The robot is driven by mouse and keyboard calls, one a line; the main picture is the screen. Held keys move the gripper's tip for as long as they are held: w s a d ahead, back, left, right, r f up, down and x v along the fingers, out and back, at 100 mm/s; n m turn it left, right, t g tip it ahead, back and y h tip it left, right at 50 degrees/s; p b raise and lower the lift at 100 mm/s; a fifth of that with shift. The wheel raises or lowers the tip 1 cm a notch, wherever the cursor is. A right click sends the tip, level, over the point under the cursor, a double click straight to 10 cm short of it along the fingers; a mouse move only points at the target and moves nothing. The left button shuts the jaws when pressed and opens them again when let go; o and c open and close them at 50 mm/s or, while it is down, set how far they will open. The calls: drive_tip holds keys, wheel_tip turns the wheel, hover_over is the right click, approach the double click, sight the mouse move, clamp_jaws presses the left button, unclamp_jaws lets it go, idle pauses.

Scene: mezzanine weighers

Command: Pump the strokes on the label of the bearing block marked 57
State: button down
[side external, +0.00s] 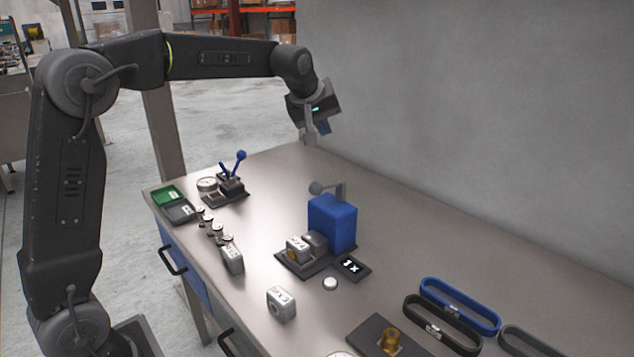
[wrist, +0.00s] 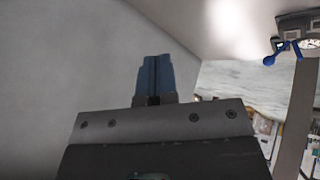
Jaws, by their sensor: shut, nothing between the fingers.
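A blue pump box (side external: 333,222) with a grey ball-ended lever (side external: 318,188) stands mid-bench in the side external view. A pale bearing block (side external: 297,248) with a dark-lettered label sits on a dark base against its front left. A black plate (side external: 351,266) beside it carries white characters like "x1". Two more labelled pale blocks, one (side external: 232,259) to the left and one (side external: 281,303) nearer the front, stand on the bench. I cannot read which block is marked 57. My gripper (side external: 316,137) is high above the far bench edge, shut and empty; its blue fingers (wrist: 153,78) touch in the wrist view.
A blue-handled lever device with a gauge (side external: 207,184) stands at the far left, also in the wrist view (wrist: 290,46). Near it lie a green tray (side external: 168,195) and several small fittings. Belts (side external: 459,303) lie at right. A wall (side external: 480,130) bounds the back.

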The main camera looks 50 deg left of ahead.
idle(0.3)
hover_over(325, 185)
drive_tip(key=s, duration=0.2)
drive_tip(key=shift+w+a+f, duration=0.1)
drive_tip(key=shift+a+f, duration=0.1)
drive_tip(key=shift+f, duration=2)
drive_tip(key=shift+a+f, duration=0.2)
drive_tip(key=shift+f, duration=1.95)
drive_tip(key=shift+f, duration=0.1)
drive_tip(key=shift+f, duration=0.3)
drive_tip(key=shift+s+f, duration=0.25)
drive_tip(key=shift+f, duration=0.55)
drive_tip(key=shift+s+f, duration=0.2)
drive_tip(key=shift+f, duration=0.6)
drive_tip(key=shift+w+r, duration=0.25)
drive_tip(key=shift+r, duration=0.8)
drive_tip(key=shift+w+r, duration=0.2)
drive_tip(key=shift+r, duration=0.8)
